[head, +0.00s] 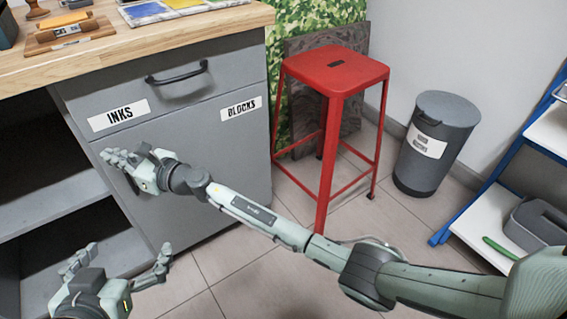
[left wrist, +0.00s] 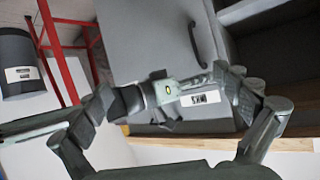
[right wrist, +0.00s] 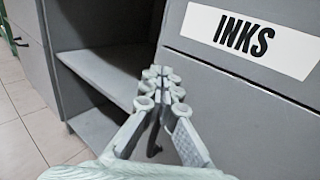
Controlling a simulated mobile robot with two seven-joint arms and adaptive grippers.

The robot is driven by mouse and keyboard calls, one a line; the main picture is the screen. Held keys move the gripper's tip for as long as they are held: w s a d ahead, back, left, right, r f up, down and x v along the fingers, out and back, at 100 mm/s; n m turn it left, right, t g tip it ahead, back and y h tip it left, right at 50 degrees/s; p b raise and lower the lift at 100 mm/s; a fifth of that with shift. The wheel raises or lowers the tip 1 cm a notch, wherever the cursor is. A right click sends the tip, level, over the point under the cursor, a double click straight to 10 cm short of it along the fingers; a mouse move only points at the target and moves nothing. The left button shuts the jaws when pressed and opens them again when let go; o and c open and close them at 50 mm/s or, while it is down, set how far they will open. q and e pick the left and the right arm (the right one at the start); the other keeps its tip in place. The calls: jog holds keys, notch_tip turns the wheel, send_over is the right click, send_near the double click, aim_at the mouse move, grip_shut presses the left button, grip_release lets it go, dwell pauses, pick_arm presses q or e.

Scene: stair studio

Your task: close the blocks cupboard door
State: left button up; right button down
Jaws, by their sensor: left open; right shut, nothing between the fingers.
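The blocks cupboard door (head: 228,150) is the grey panel under the drawer in the head view, with a BLOCKS label (head: 241,109) at its upper right. It looks about flush with the cabinet front; a small gap cannot be ruled out. Its dark handle (left wrist: 193,45) shows in the left wrist view; in the head view my right gripper mostly covers it. My right gripper (head: 112,158) is shut and empty at the door's upper left edge; contact cannot be told. It also shows in the right wrist view (right wrist: 160,75). My left gripper (head: 120,262) is open and empty, lower and nearer.
The INKS drawer (head: 180,92) is shut above the door. Open shelves (head: 55,195) lie to its left. A red stool (head: 335,72) and a grey bin (head: 437,150) stand to the right, with a blue-framed rack (head: 480,190) beyond. Tiled floor is free between.

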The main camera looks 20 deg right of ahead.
aim_at(101, 145)
jog(key=w, duration=0.1)
jog(key=b, duration=0.1)
jog(key=w, duration=0.1)
jog(key=shift+w+a+r, duration=0.25)
jog(key=shift+w+a, duration=0.05)
jog(key=shift+a, duration=0.1)
pick_arm(q)
jog(key=w+d+r+t+h, duration=0.1)
jog(key=d+r+t+h, duration=0.2)
jog(key=r, duration=0.6)
jog(key=d+t, duration=0.2)
jog(key=d, duration=0.1)
jog(key=shift+w+r+b, duration=0.2)
jog(key=shift+r+b, duration=0.1)
jog(key=shift+r, duration=0.05)
pick_arm(e)
jog(key=shift+w+r, duration=0.15)
jog(key=shift+r, duration=0.1)
pick_arm(q)
jog(key=shift+w+a+f, duration=0.1)
jog(key=shift+w+a, duration=0.05)
pick_arm(e)
jog(key=shift+a, duration=0.25)
